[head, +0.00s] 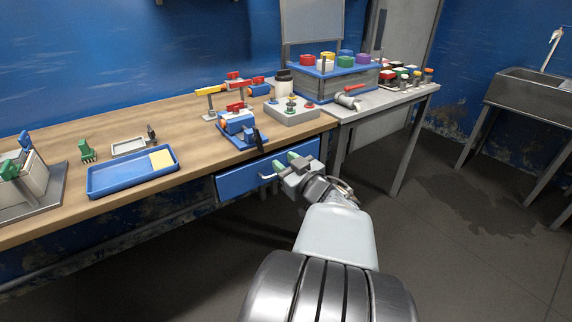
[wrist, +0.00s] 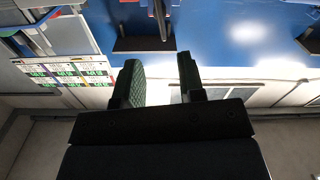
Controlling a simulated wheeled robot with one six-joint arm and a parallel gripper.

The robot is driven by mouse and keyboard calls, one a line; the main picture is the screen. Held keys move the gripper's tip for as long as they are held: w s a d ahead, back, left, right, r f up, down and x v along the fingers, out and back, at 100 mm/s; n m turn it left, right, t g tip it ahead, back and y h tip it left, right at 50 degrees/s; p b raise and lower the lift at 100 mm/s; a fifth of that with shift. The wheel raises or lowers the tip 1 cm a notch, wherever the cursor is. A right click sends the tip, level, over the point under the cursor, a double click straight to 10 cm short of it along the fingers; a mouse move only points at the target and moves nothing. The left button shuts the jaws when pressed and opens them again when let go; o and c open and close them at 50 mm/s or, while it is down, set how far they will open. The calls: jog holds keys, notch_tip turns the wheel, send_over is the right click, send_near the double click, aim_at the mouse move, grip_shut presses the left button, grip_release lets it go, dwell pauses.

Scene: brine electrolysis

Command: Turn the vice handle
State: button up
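A blue vice-like device (head: 237,122) with red and orange parts stands near the front edge of the wooden bench. A black upright lever (head: 258,141) shows at its front right; I take it for the handle. My gripper (head: 287,162) is in front of the bench edge, below and to the right of the lever, and apart from it. In the wrist view its two green-padded fingers (wrist: 162,82) stand apart with nothing between them. A dark rod with a black bar (wrist: 145,44) shows beyond the fingertips; I cannot tell what it is.
A blue drawer front (head: 240,182) with a metal handle is under the bench, close to my gripper. A grey box with knobs (head: 291,112) stands right of the vice. A blue tray (head: 120,180) lies to the left.

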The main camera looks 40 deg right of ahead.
aim_at(260, 138)
jog(key=w+p, duration=0.2)
jog(key=w, duration=0.2)
jog(key=w+d+r+p, duration=0.1)
jog(key=w+p, duration=0.2)
jog(key=w, duration=0.2)
jog(key=w+p, duration=0.2)
jog(key=w, duration=0.2)
jog(key=shift+w+d+r, duration=0.15)
jog(key=shift+w+d, duration=0.2)
jog(key=shift+w, duration=0.05)
jog(key=shift+c, duration=0.4)
grip_shut()
